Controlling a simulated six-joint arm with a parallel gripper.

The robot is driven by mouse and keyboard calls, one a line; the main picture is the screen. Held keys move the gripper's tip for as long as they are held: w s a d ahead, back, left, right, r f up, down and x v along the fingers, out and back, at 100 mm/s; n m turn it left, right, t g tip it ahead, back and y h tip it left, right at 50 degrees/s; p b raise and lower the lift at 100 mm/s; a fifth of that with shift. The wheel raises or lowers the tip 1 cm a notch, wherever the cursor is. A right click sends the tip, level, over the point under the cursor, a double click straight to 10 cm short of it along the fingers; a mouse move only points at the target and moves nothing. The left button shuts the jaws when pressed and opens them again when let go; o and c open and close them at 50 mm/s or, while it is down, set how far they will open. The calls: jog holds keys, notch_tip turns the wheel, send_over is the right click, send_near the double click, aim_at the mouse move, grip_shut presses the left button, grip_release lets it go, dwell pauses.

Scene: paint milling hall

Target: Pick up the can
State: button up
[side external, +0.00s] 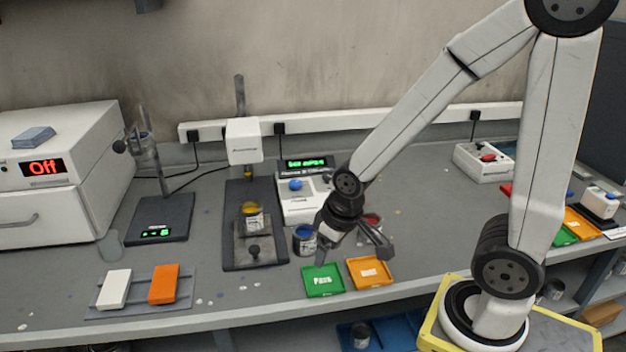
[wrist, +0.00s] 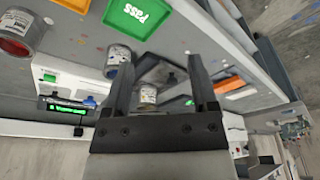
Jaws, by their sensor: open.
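Several paint cans are in view. A can with blue paint (side external: 305,239) stands on the bench just left of my gripper (side external: 353,257). A can with red paint (side external: 371,224) is partly hidden behind my gripper. A can with yellow paint (side external: 252,217) sits on the dark stand further left. My gripper is open and empty, pointing down over the bench behind the trays. In the wrist view, the red can (wrist: 18,35) is at upper left, a grey-labelled can (wrist: 118,58) is beside the left finger, and another can (wrist: 148,95) shows beyond, between the fingers (wrist: 160,62).
A green "Pass" tray (side external: 323,291) and an orange tray (side external: 369,282) lie at the bench's front edge. A white device (side external: 300,209) stands behind. A grey rack (side external: 135,310) with white and orange blocks and a scale (side external: 161,218) are left.

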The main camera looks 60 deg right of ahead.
jog(key=o, duration=0.3)
jog(key=shift+o, duration=0.2)
jog(key=n+g, duration=0.3)
jog(key=n, duration=1.7)
send_over(252, 217)
jog(key=w+d, duration=0.2)
jog(key=shift+w, duration=0.15)
jog(key=shift+f, duration=0.15)
jog(key=shift+f, duration=1.2)
